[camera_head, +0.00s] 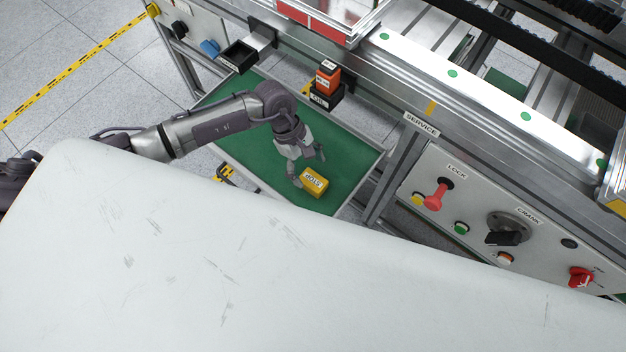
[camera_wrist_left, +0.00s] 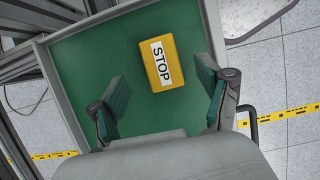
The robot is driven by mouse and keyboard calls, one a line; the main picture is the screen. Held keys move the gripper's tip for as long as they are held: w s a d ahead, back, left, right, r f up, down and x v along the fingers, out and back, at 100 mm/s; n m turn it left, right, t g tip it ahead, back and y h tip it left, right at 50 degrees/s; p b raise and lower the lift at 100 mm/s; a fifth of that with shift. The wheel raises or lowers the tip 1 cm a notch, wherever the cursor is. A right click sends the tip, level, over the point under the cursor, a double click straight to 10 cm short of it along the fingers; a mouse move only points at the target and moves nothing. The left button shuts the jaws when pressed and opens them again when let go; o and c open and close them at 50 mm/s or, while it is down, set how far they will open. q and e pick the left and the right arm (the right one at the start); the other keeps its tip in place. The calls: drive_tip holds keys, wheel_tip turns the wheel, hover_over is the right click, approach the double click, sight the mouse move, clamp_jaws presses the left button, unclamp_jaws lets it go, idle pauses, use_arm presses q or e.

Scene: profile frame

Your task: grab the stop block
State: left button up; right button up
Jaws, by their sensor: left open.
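The stop block (camera_head: 313,181) is a yellow block with a white label reading STOP. It lies on the green floor of a grey-rimmed tray (camera_head: 250,172). In the left wrist view the stop block (camera_wrist_left: 161,60) lies ahead of the fingertips, a little right of the middle. My left gripper (camera_head: 308,167) is open and empty, just above and beside the block in the head view. In the left wrist view the two green-padded fingers of the left gripper (camera_wrist_left: 162,100) stand wide apart, with the block beyond them. My right gripper is not in view.
An orange block (camera_head: 327,75) sits in a black holder (camera_head: 325,98) at the tray's back edge. An empty black holder (camera_head: 238,56) is further left. A control panel (camera_head: 490,225) with a red lever and knobs stands at right. A large pale surface (camera_head: 200,270) fills the foreground.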

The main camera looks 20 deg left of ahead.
sight(313, 180)
use_arm(q)
drive_tip(key=x, duration=0.5)
drive_tip(key=shift+a+f+p, duration=0.15)
drive_tip(key=shift+p, duration=0.25)
drive_tip(key=shift+c, duration=0.2)
drive_tip(key=c, duration=1.3)
